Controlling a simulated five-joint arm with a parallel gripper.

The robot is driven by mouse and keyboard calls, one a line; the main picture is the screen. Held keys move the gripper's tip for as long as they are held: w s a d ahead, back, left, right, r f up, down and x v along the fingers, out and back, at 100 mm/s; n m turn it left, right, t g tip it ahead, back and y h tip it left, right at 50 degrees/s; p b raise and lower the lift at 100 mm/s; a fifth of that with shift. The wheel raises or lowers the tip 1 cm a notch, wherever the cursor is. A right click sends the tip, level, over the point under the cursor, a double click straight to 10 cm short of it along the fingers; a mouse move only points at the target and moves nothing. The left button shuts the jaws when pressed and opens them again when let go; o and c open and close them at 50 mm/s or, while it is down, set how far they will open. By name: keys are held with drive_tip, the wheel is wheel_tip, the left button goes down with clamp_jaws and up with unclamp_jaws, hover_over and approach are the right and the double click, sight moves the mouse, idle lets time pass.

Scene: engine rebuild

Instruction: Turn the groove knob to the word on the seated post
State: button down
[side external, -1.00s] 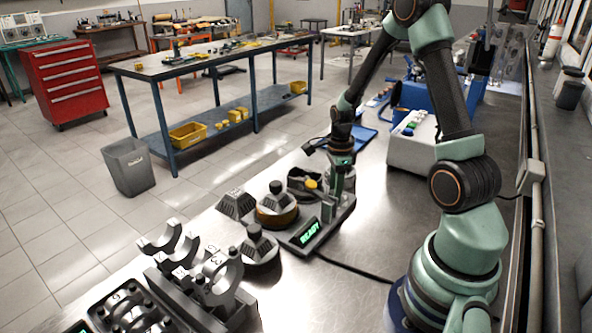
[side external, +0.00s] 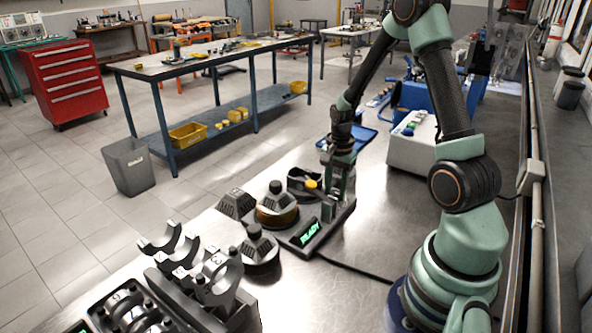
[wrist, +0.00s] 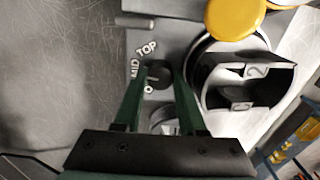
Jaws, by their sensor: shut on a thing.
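The groove knob (wrist: 158,75) is a small dark round knob on a grey plate in the wrist view. Raised white words TOP (wrist: 147,50) and MID (wrist: 135,70) stand beside it; a third word is mostly hidden behind a finger. My gripper (wrist: 161,78) has its two green fingers on either side of the knob, shut on it. In the side view my gripper (side external: 338,190) reaches down onto the fixture (side external: 335,222), and the knob is hidden there. A round grey part (wrist: 163,118) shows between the fingers. I cannot make out a word on the seated post.
The fixture's green display (side external: 310,232) reads READY.

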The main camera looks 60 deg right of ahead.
drive_tip(key=shift+d+n, duration=0.1)
drive_tip(key=shift+n, duration=1.3)
drive_tip(key=shift+c, duration=2.4)
unclamp_jaws()
drive_tip(key=shift+w+n, duration=0.1)
drive_tip(key=shift+n, duration=0.2)
